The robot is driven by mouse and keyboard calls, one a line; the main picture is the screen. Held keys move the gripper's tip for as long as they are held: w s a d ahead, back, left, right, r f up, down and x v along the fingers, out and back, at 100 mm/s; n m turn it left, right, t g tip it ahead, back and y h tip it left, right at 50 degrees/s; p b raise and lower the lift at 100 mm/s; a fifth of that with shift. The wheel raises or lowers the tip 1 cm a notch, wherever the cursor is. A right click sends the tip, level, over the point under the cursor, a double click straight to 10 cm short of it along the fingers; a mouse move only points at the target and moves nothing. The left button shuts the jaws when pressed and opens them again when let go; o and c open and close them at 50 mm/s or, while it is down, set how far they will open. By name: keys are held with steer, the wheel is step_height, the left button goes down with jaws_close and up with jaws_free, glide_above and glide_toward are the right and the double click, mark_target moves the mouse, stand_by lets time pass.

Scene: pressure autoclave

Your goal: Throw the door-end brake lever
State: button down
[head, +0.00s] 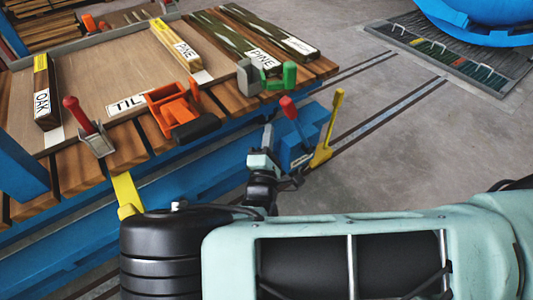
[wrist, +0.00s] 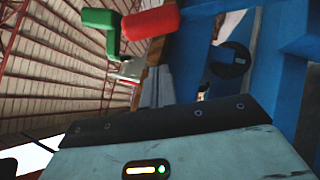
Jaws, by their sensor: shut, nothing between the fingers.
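A lever with a red handle (head: 293,112) rises from a blue box (head: 300,147) at the near right end of the cart. A yellow lever (head: 329,127) stands just right of it. I cannot tell from labels which one is the door-end brake. My gripper (head: 268,137) is small in the head view, shut and empty, close to the left of the red-handled lever. I see no clear contact. The wrist view shows a red handle (wrist: 150,22) close ahead, beside a green handle (wrist: 101,20). The fingers are not clear there.
The slatted cart deck (head: 160,132) carries labelled wood pieces, an orange clamp (head: 178,108), a green-handled clamp (head: 270,77) and another red-handled clamp (head: 85,122). Floor rails (head: 390,108) run toward a blue round vessel (head: 480,20). Floor right of the yellow lever is clear.

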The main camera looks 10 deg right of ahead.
steer(key=shift+w+d+r, duration=0.3)
steer(key=shift+w+d, duration=0.05)
steer(key=shift+d, duration=0.2)
steer(key=shift+w+d+r, duration=0.3)
steer(key=shift+d+r, duration=0.05)
steer(key=shift+d, duration=0.25)
steer(key=shift+w+d+r, duration=0.3)
steer(key=shift+w+d, duration=0.05)
steer(key=shift+d, duration=0.2)
steer(key=shift+r, duration=0.1)
